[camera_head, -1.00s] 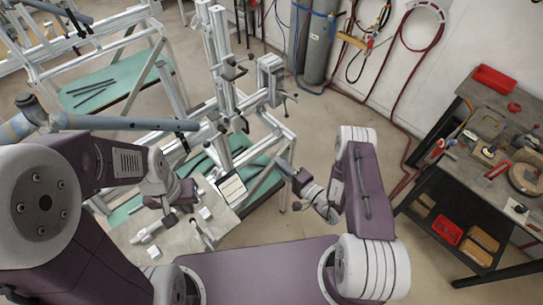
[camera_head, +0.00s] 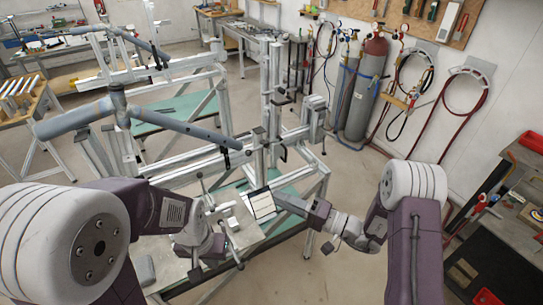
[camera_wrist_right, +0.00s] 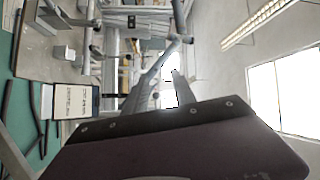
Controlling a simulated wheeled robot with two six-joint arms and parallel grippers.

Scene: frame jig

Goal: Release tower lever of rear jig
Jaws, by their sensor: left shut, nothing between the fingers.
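A metal jig with an upright tower (camera_head: 270,100) stands ahead of me in the head view. Small dark handles (camera_head: 281,152) sit on the tower, and a clamp with a handle (camera_head: 320,135) sits on the post to its right. I cannot tell which handle is the tower lever. My right gripper (camera_head: 284,202) points left, near a small white labelled panel and below the tower. The right wrist view shows the panel (camera_wrist_right: 76,101), but the finger gap is unclear.
A blue-grey tube frame (camera_head: 175,125) crosses the left side, close above my left arm. A second metal frame (camera_head: 150,72) stands behind. Gas cylinders (camera_head: 365,90) and hoses line the right wall. A workbench (camera_head: 510,215) is at right. Open floor (camera_head: 350,165) lies between.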

